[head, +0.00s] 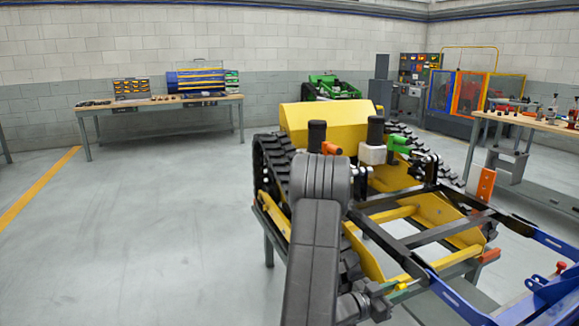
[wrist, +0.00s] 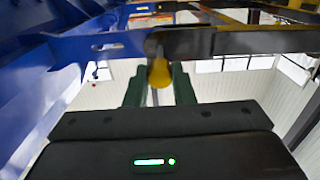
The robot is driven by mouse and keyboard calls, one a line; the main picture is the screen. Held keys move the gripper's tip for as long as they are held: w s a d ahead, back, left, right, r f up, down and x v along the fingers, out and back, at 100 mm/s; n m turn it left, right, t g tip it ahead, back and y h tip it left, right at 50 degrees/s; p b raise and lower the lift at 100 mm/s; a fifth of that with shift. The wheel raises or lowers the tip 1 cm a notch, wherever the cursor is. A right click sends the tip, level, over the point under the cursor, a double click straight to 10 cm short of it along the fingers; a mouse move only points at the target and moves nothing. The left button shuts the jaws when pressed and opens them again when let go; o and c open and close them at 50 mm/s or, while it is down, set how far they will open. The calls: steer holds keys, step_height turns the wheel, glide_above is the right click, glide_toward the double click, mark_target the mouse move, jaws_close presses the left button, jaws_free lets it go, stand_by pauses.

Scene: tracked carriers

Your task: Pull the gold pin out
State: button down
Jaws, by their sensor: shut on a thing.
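The gold pin (wrist: 160,74) shows in the wrist view as a rounded yellow-gold end, close under a dark bar (wrist: 230,41). My gripper (wrist: 159,86) has its two green fingers on either side of the pin and is shut on it. In the head view my gripper (head: 387,290) is low at the near side of the yellow tracked carrier (head: 322,122), by its front frame. A small yellow piece, probably the pin, shows at the fingertips there. How deep the pin sits in the bar is hidden.
A blue frame (head: 463,302) joins the carrier's dark bars at the right. A workbench (head: 165,104) stands at the back left and another (head: 525,119) at the right. A green machine (head: 335,88) is behind the carrier. The floor at left is clear.

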steer(key=shift+v, duration=0.85)
steer(key=b+v, duration=0.1)
steer(key=v, duration=0.2)
steer(key=shift+s+a, duration=0.1)
steer(key=shift+a, duration=0.15)
steer(key=c, duration=2.1)
jaws_free()
steer(key=shift+c, duration=0.4)
